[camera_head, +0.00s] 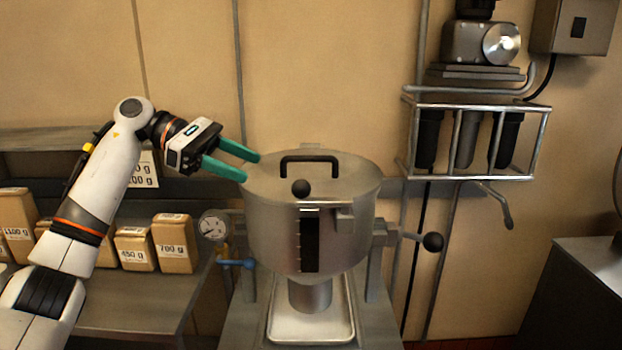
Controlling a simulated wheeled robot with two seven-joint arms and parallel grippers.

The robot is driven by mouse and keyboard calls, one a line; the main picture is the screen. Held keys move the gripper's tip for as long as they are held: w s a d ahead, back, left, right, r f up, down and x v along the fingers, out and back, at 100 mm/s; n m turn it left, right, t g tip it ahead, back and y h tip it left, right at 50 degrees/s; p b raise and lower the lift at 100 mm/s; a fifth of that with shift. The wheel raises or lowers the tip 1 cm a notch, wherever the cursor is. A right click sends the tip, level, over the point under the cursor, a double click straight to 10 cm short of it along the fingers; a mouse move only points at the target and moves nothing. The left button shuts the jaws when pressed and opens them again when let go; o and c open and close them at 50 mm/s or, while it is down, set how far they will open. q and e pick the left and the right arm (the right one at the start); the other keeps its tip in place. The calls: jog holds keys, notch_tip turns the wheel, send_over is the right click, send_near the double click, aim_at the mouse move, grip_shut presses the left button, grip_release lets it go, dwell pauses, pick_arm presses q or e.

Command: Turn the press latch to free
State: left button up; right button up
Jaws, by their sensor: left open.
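A steel pot-shaped press (270,235) with a flat lid (262,184) stands at the centre. The lid has a black bar handle (309,159). A black ball knob (301,188) sits at its front edge. A lever with a black ball (433,242) sticks out at the right side. I cannot tell which of these knobs is the press latch, or how it is set. My left gripper (249,168) is open and empty, its green fingers pointing right at the lid's left rim, left of the handle. I cannot tell whether they touch it. My right gripper is not in view.
A gauge (214,226) and a blue-handled valve (236,264) are left of the pot. A tray (312,328) lies beneath it. Several labelled brown packs (174,243) stand on the left shelf. A wire rack with filters (474,140) hangs on the right wall. The space above the lid is free.

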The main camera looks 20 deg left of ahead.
aim_at(300, 189)
pick_arm(q)
jog(key=p+x, duration=0.1)
jog(key=x, duration=0.3)
jog(key=p+x, duration=0.1)
jog(key=x, duration=0.2)
jog(key=s+p+x, duration=0.1)
jog(key=x, duration=0.3)
jog(key=shift+d+r, duration=0.1)
jog(key=shift+d, duration=0.3)
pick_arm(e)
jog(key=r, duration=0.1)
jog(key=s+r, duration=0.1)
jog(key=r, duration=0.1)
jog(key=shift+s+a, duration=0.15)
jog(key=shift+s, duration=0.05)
pick_arm(q)
jog(key=shift+w, duration=0.1)
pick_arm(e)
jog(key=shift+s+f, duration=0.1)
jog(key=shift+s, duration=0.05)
pick_arm(q)
grip_shut()
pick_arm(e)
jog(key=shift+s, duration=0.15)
